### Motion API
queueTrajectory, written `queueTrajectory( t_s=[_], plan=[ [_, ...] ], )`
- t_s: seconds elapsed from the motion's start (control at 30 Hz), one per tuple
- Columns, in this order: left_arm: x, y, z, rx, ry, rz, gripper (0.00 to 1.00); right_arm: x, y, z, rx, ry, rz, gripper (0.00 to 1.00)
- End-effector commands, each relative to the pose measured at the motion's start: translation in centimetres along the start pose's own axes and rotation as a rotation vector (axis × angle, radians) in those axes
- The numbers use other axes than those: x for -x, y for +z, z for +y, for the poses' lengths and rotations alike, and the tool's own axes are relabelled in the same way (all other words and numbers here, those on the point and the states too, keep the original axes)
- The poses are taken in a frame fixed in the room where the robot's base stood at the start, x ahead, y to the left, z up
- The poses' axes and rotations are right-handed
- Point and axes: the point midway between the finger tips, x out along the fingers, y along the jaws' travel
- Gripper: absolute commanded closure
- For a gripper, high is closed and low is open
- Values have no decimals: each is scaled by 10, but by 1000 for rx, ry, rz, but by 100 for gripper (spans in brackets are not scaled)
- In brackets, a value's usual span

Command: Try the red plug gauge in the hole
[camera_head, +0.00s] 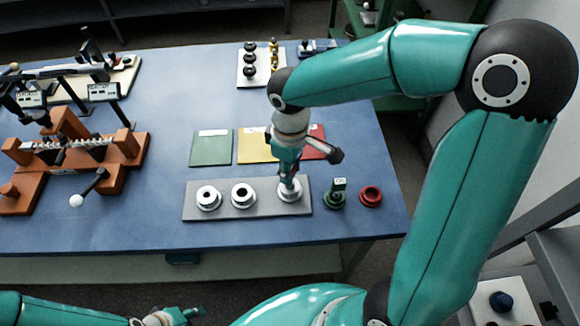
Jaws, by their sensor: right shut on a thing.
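A grey plate (263,214) on the blue table bears three metal rings with holes: a left ring (208,206), a middle ring (243,204) and a right ring (289,198). My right gripper (289,178) points down over the right ring, shut on the red plug gauge, which its fingers mostly hide. I cannot tell how deep the gauge sits in the hole. A red round holder (370,196) stands empty to the right. A green plug gauge (338,185) stands in its green holder beside it. My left gripper (185,317) is low at the bottom edge, away from the table.
Green (211,149), yellow (252,146) and red (321,150) cards lie behind the plate. An orange-brown fixture (124,150) with a ball-ended lever stands at left. A pale tray (258,78) with black and brass pieces is at the back. The table is clear left of the plate.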

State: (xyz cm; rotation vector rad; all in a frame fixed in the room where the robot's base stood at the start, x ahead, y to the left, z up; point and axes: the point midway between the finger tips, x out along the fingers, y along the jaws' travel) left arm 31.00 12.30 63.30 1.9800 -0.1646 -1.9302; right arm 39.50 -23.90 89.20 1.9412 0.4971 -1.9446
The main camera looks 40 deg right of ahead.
Motion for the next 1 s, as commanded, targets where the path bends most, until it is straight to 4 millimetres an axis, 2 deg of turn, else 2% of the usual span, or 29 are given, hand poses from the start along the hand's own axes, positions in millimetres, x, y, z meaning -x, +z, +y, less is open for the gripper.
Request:
queueTrajectory(
  t_s=[1.0],
  plan=[
    [24, 0, 9, 0, 0, 0, 60, 32, 0, 0, 0, 0, 0, 97]
  ],
)
